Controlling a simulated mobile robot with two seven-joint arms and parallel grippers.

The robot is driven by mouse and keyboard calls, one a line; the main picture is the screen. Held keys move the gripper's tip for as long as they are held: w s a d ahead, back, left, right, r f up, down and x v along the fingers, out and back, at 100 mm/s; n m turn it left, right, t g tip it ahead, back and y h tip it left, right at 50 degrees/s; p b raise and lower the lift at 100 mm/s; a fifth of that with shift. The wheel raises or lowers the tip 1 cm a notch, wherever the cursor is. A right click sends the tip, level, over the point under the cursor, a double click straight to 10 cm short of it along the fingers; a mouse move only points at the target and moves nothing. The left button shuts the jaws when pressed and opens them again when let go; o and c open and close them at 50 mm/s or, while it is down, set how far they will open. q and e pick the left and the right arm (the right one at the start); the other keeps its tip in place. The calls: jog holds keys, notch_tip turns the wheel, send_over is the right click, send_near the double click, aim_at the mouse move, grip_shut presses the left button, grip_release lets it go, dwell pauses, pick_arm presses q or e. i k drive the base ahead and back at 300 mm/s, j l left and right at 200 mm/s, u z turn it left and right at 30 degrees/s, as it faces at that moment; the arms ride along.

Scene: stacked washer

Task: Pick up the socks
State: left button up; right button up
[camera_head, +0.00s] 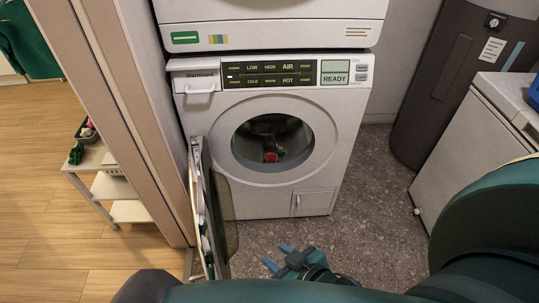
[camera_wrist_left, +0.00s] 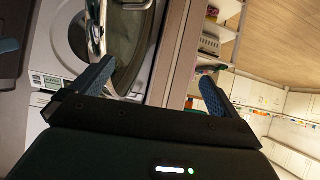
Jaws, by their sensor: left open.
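The washer (camera_head: 255,195) stands ahead with its round opening uncovered. A small red item (camera_head: 270,156) shows low inside the dark drum; I cannot tell whether it is a sock, and anything around it is too dark to make out. My right gripper (camera_head: 278,257) is open and empty, in front of and below the opening, its blue fingers apart. My left gripper (camera_wrist_left: 157,72) is open and empty in the left wrist view; it is not clearly seen in the head view.
The washer door (camera_head: 222,215) stands swung open at the left, beside the door frame (camera_head: 125,100). A dark cylindrical tank (camera_head: 445,75) and a white cabinet (camera_head: 475,140) stand at right. A white shelf cart (camera_head: 105,185) is left. The grey floor (camera_head: 375,200) right of the washer is clear.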

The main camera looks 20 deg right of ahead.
aim_at(271, 156)
jog(key=l+u, duration=0.3)
jog(key=l, duration=0.3)
jog(key=l+u, duration=0.15)
jog(key=l, duration=0.95)
